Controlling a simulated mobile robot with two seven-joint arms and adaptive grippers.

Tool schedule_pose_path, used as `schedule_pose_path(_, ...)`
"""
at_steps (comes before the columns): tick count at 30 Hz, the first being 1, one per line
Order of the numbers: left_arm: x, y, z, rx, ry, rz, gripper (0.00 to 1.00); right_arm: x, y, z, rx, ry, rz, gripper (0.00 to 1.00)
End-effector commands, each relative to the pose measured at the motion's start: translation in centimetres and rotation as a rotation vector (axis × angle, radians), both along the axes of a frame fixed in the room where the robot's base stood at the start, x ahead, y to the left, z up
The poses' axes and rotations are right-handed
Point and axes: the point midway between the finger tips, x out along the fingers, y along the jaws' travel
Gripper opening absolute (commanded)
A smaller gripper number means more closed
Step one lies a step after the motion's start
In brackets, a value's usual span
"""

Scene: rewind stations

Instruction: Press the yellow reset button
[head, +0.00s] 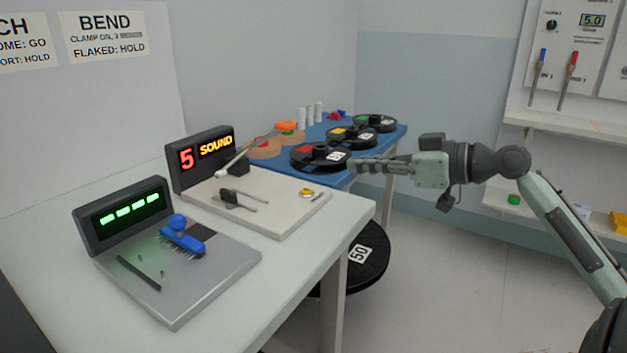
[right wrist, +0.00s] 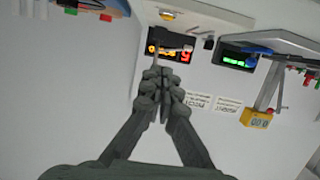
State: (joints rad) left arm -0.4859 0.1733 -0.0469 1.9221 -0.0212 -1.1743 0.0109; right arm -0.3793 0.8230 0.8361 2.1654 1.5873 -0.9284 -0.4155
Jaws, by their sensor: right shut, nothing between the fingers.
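The yellow reset button (head: 307,193) sits near the right end of the cream station board (head: 285,215) on the white table. What looks like the same button shows at the top of the right wrist view (right wrist: 167,15). My right gripper (head: 356,167) reaches in from the right, above and to the right of the button and apart from it. Its fingers are closed together and empty, as the right wrist view also shows (right wrist: 158,74). The board's display (head: 207,158) reads "5 SOUND". My left gripper is not in view.
A lever (head: 231,200) stands on the same board. In front is a grey station (head: 210,275) with a blue brush (head: 182,238) and green display. Behind is a blue table (head: 390,140) with black reels (head: 320,158). A reel (head: 372,262) is below the table edge.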

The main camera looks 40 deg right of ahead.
Motion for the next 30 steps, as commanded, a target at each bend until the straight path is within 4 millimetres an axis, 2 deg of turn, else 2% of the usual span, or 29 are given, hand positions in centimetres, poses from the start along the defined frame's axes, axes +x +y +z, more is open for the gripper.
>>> schedule_pose_path(11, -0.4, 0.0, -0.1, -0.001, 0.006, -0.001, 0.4, 0.6, 0.2, -0.2, -0.001, 0.002, 0.0, 0.0)
schedule_pose_path(17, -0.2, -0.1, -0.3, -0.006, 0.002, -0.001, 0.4, 3.4, 1.4, -0.8, -0.002, 0.001, 0.002, 0.0)
schedule_pose_path(26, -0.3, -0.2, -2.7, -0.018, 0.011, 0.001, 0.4, 8.9, 3.6, -2.1, -0.001, 0.0, -0.001, 0.0)
schedule_pose_path(30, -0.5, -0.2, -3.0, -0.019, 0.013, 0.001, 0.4, 9.0, 3.7, -4.7, 0.004, 0.006, -0.002, 0.0)
